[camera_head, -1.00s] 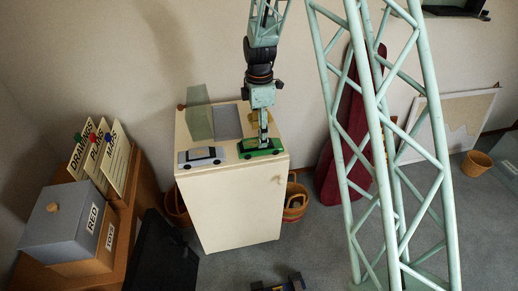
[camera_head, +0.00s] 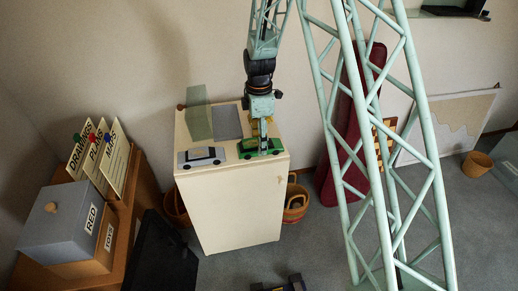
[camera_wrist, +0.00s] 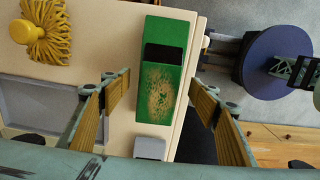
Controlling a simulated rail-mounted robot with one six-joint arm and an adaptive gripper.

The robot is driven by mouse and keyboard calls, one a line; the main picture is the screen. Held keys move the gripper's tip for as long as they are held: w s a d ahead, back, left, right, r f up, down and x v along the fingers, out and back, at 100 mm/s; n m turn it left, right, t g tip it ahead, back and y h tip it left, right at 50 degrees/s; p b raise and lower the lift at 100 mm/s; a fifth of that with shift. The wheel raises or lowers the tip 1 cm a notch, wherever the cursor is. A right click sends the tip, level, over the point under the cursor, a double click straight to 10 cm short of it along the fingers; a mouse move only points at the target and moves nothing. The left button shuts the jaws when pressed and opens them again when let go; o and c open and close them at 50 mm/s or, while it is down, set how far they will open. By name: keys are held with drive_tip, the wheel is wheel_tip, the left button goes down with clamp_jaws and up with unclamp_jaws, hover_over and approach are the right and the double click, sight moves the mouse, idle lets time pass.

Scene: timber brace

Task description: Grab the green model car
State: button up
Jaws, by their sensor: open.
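The green model car (camera_head: 262,150) stands on top of the cream cabinet (camera_head: 232,210), near its front right edge. In the wrist view the green car (camera_wrist: 165,62) lies lengthwise between the two finger lines, with a dark window and a worn brownish patch. My gripper (camera_head: 263,146) is right above or around the car in the head view. In the wrist view my gripper (camera_wrist: 160,95) is open, one finger on each side of the car, with gaps to it. Exact height over the car cannot be told.
A silver-grey model car (camera_head: 201,157) stands just left of the green one. Behind are a grey tray (camera_head: 227,122) and a translucent green panel (camera_head: 198,120). A yellow mop-like brush (camera_wrist: 45,32) lies on the cabinet top. A basket (camera_head: 296,203) stands right of the cabinet.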

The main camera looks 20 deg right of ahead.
drive_tip(key=shift+f, duration=1.5)
drive_tip(key=c, duration=1.1)
